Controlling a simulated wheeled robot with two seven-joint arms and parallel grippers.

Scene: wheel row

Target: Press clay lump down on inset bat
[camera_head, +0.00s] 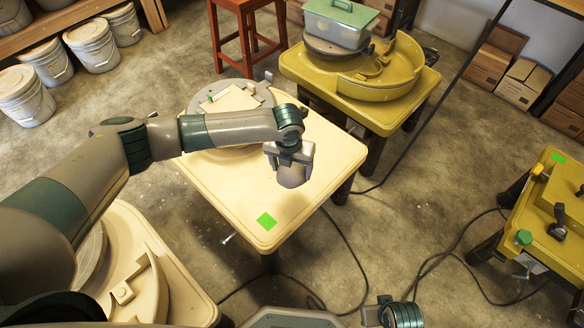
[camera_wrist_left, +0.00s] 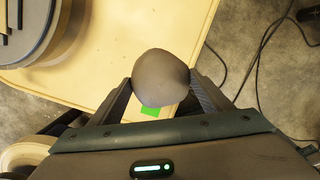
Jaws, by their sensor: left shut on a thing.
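My left gripper (camera_head: 291,162) is shut on the grey, rounded clay lump (camera_head: 292,178) and holds it over the right part of the cream wheel table (camera_head: 325,160). In the left wrist view the clay lump (camera_wrist_left: 160,76) sits between the two fingers. A pale square, which looks like the inset bat (camera_head: 236,99), lies on the round grey wheel head (camera_head: 202,91) at the table's far left. The lump is to the right of the bat and apart from it. My left forearm hides the bat's near side.
A green square (camera_head: 266,221) marks the table's near corner. A yellow wheel table (camera_head: 362,97) with a lidded box (camera_head: 338,24) stands behind, another yellow one (camera_head: 557,215) at right. A red stool (camera_head: 247,43) and white buckets (camera_head: 92,45) stand at back left. Cables cross the floor.

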